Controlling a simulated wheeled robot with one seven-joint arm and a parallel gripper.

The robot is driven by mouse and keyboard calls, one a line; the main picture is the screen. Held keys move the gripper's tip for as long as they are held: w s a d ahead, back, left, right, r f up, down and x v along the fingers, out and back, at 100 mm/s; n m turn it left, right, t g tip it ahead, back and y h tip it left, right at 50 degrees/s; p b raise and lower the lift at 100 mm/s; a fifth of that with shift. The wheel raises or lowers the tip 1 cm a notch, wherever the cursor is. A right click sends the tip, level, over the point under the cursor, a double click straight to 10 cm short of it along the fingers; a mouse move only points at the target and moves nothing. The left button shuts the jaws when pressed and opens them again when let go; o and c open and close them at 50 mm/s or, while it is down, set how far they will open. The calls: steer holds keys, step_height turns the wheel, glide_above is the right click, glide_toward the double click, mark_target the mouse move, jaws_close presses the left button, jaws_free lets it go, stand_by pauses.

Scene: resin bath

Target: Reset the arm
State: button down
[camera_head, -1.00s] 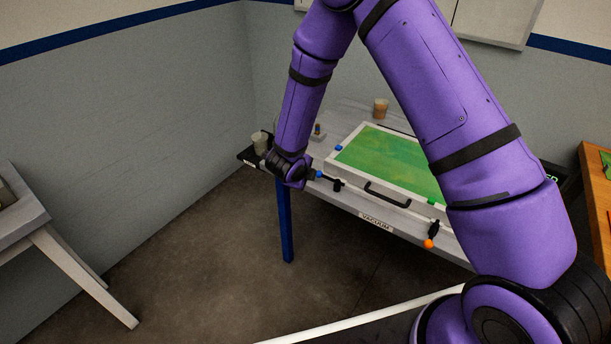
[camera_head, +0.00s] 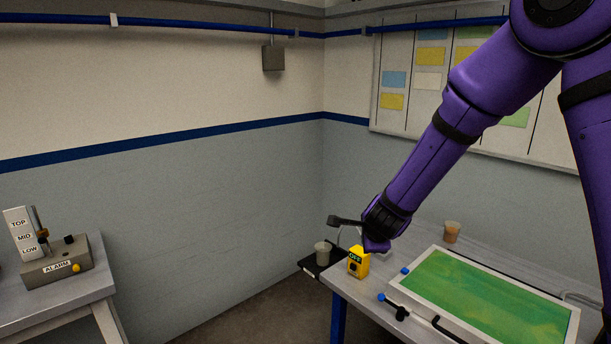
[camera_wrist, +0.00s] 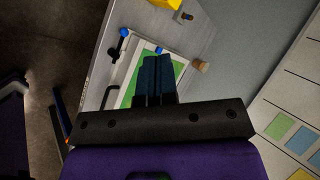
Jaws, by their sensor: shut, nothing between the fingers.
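My gripper (camera_wrist: 157,62) is shut and empty in the wrist view, its dark fingers pressed together. Behind the fingers in that view lies the white-framed vacuum table with a green panel (camera_wrist: 180,73). In the head view my arm reaches down from the upper right, and its end is in front of the wall above the back left of the grey table (camera_head: 350,290). A dark part of my gripper (camera_head: 345,221) shows there; its fingertips are hard to make out. The green panel (camera_head: 490,300) lies to the lower right, apart from my gripper.
A yellow box (camera_head: 357,263) stands at the table's left edge, beside a pale cup (camera_head: 322,252) on a black plate. A brownish cup (camera_head: 452,231) stands at the back. An alarm box (camera_head: 55,262) sits on the left table. Wall space between the tables is open.

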steer(key=s+d+r+n+y, duration=0.1)
steer(key=s+d+r+n, duration=0.1)
steer(key=s+r+n, duration=0.45)
steer(key=s+d+r+n+y, duration=0.2)
steer(key=s+d+r+n, duration=0.15)
steer(key=s+r, duration=0.65)
steer(key=s+d+r+n+g+h, duration=0.1)
steer(key=s+d+r+n, duration=0.1)
steer(key=s, duration=0.4)
steer(key=s+d+r+n+g+h, duration=0.1)
steer(key=s+d+r+n, duration=0.1)
steer(key=s, duration=0.5)
steer(key=s+d+r+n+g+h, duration=0.1)
steer(key=s+d+n, duration=0.3)
steer(key=s, duration=0.2)
steer(key=shift+s+d+r, duration=0.3)
steer(key=shift+s+r, duration=0.1)
steer(key=shift+w, duration=0.15)
